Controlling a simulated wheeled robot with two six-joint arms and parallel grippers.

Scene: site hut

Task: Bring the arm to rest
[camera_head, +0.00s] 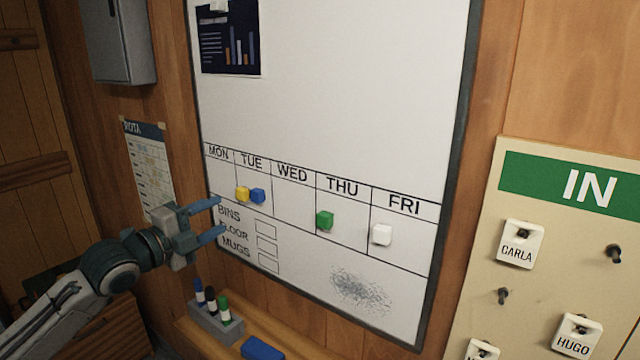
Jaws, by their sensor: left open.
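My left gripper (212,219) comes in from the left on its grey and dark arm. Its two blue fingers are spread apart with nothing between them. The fingertips are in front of the lower left edge of the whiteboard (330,100), near the word BINS; I cannot tell how far they are from its surface. My right gripper is out of view.
A yellow and a blue cube sit under TUE, a green cube (325,220) under THU, a white cube (382,235) under FRI. A pen holder (215,325) and blue eraser (262,348) are below. A tag board (560,260) hangs right.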

